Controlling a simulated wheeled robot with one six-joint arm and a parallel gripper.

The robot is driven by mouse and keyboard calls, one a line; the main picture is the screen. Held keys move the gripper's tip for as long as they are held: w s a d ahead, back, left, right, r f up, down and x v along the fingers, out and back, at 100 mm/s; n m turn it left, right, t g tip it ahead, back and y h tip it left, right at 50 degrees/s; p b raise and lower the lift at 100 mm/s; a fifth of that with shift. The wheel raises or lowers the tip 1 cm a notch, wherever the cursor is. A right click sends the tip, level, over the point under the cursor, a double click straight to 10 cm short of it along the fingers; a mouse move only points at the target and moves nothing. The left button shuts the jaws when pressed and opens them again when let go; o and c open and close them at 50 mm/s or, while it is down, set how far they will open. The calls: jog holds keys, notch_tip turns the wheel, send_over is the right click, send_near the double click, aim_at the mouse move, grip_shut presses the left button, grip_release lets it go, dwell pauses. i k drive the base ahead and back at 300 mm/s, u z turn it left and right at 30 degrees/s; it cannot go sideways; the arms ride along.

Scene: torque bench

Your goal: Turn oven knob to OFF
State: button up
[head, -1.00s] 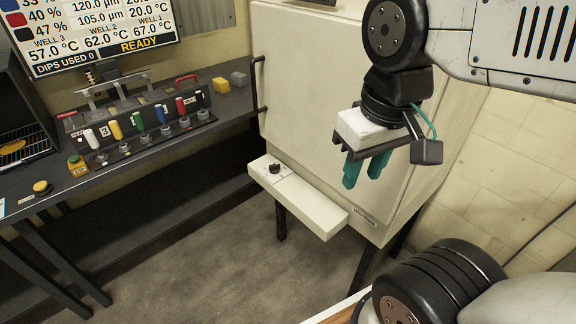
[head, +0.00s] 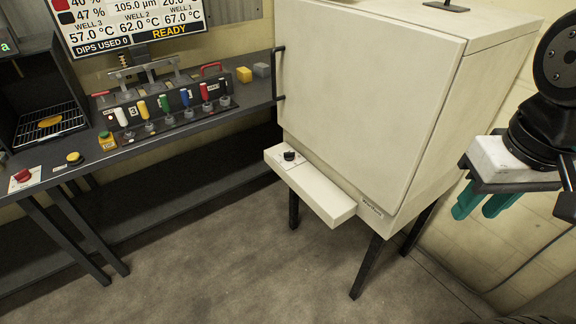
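The oven is a large cream cabinet (head: 370,90) on dark legs, with its door shut. A cream ledge (head: 325,195) juts out low at its front. The black oven knob (head: 289,155) stands on a small white label plate at the ledge's left end. The label's markings are too small to read, so I cannot tell the knob's setting. My gripper (head: 485,203) is at the far right with teal fingers, well apart from the knob. The two fingers show a gap and nothing is visible between them.
A dark bench (head: 70,160) at the left holds a rack of coloured handles (head: 165,112), a red button (head: 22,175) and a yellow button (head: 74,158). A display (head: 130,20) reads READY. A dark door handle (head: 278,72) juts from the oven. The floor before the ledge is clear.

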aim_at(289, 156)
jog(key=u, duration=0.45)
jog(key=i, duration=0.9)
jog(key=z, duration=0.05)
